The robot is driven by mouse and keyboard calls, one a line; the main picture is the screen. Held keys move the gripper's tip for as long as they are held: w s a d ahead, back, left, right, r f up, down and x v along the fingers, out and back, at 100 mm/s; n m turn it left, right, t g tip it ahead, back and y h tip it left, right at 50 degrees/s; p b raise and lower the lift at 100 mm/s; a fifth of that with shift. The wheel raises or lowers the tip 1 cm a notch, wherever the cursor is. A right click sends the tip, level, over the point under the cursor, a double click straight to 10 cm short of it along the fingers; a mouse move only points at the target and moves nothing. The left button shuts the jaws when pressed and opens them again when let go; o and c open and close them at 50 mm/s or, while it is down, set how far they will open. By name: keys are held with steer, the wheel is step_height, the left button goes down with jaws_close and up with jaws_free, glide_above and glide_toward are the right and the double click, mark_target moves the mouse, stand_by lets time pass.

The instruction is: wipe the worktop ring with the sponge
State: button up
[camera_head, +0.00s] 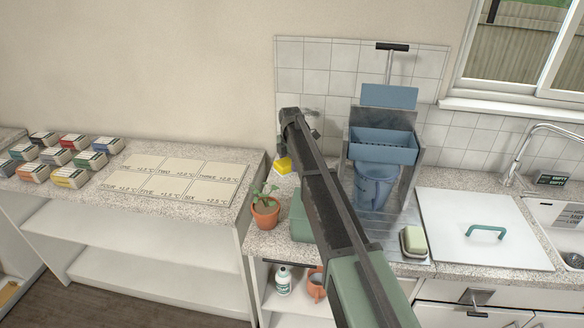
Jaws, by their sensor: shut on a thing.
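My gripper (299,150) is at the far end of the arm, mostly hidden behind the dark links. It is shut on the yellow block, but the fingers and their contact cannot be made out. Whether the block touches the worktop cannot be told. No ring mark can be made out on the visible worktop; the arm covers part of it.
A potted plant (265,211) and a green box (301,217) stand close to my arm. A cream-and-green block (414,240) lies in a dark dish. A white lid (480,251) lies farther right.

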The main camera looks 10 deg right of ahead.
mark_target(291, 188)
step_height(291, 188, down, 9)
steer(key=b, duration=0.9)
steer(key=shift+s+a+r, duration=0.15)
steer(key=shift+s, duration=0.3)
steer(key=shift+s+a+r, duration=0.1)
steer(key=shift+s+a, duration=0.05)
steer(key=shift+s, duration=0.3)
steer(key=shift+s+a, duration=0.25)
steer(key=shift+s, duration=0.4)
steer(key=shift+w+d, duration=0.25)
steer(key=shift+w, duration=0.5)
steer(key=shift+w+d, duration=0.2)
steer(key=shift+w, duration=0.55)
step_height(291, 188, up, 8)
steer(key=p, duration=0.8)
steer(key=shift+d+f, duration=0.1)
steer(key=shift+f, duration=0.15)
